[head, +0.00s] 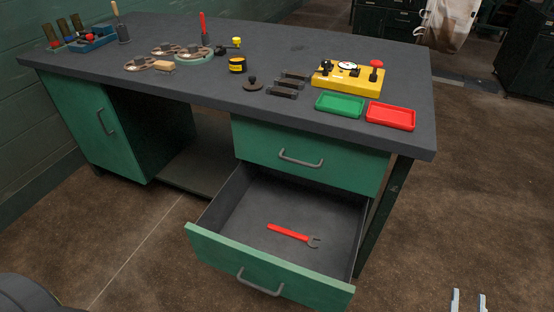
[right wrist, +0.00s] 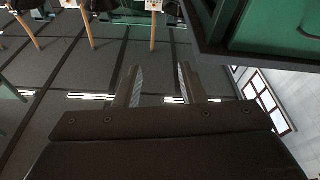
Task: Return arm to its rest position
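My right gripper (head: 468,301) shows at the bottom right edge of the head view, with only its two pale fingertips in frame. They are apart with nothing between them. In the right wrist view the right gripper (right wrist: 158,85) also has its fingers spread and empty. It is over the floor, to the right of the workbench (head: 300,50) and clear of the open drawer (head: 270,265). A red wrench (head: 288,232) lies in that drawer. My left gripper is not in view.
A yellow control box (head: 348,76), a green tray (head: 340,105) and a red tray (head: 390,116) stand on the bench's right end. The lower drawer sticks out in front; the upper drawer (head: 310,155) is closed. The brown floor (head: 480,200) right of the bench is clear.

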